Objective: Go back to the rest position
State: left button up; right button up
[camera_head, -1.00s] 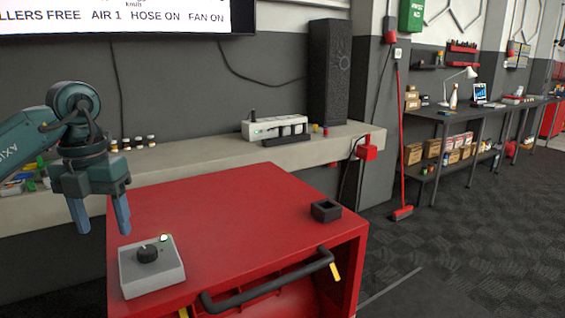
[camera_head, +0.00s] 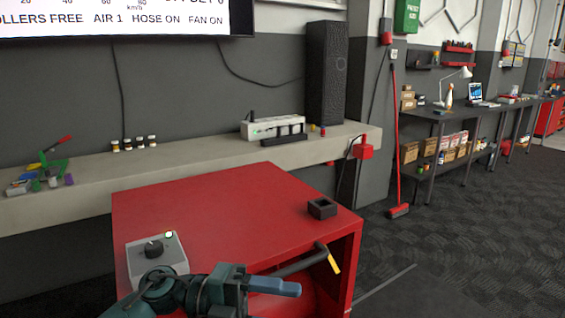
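My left gripper (camera_head: 285,286) is at the bottom of the head view, in front of the red cabinet (camera_head: 225,215), its fingers pointing right. The fingers overlap in this view, so I cannot tell whether it is open or shut. My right gripper is not in view.
A grey box with a black knob (camera_head: 153,248) sits on the cabinet's left front corner, close to my arm. A small black open box (camera_head: 322,208) is at its right. Behind runs a concrete ledge (camera_head: 205,158). Carpet floor (camera_head: 455,235) is clear at right.

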pick_arm(q)
jog(key=a+f+n+t+y+p, duration=0.1)
jog(key=a+f+n+t+y, duration=0.4)
jog(key=n+t, duration=0.7)
jog(key=a+f+n+t+y+p, duration=0.1)
jog(key=a+f+n+t+y, duration=0.25)
jog(key=f+n+t, duration=0.85)
jog(key=s+a+f+n+g+y, duration=0.2)
jog(key=s+f+n+g+y, duration=0.1)
jog(key=s+f+n+g, duration=0.1)
jog(key=s+a+f+n+g+y, duration=0.3)
jog(key=s+f+n+g, duration=0.2)
jog(key=s, duration=0.3)
jog(key=shift+a+f+n+g, duration=0.15)
jog(key=shift+a+n+g, duration=0.1)
jog(key=shift+n+g, duration=0.4)
